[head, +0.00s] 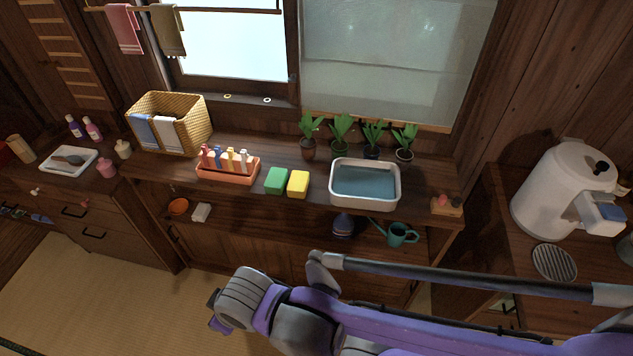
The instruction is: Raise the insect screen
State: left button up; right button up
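The insect screen (388,55) is a grey-green translucent panel over the right part of the window. It hangs down to a light wooden bottom bar (430,125) just behind the potted plants. Its top lies outside the picture. My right arm, purple and grey, comes in from the right across the lower front of the counter, well apart from the screen. No fingers of my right gripper can be made out. My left arm and gripper do not show.
Potted plants (341,146) stand directly before the screen's lower edge. A white basin of water (365,203), sponges (298,184), a bottle caddy (228,175) and a wicker basket (187,112) share the counter (268,147). A white dispenser (560,185) stands right. Tatami (110,300) is clear lower left.

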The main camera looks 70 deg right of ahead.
aim_at(394, 121)
jog(key=z, duration=2.05)
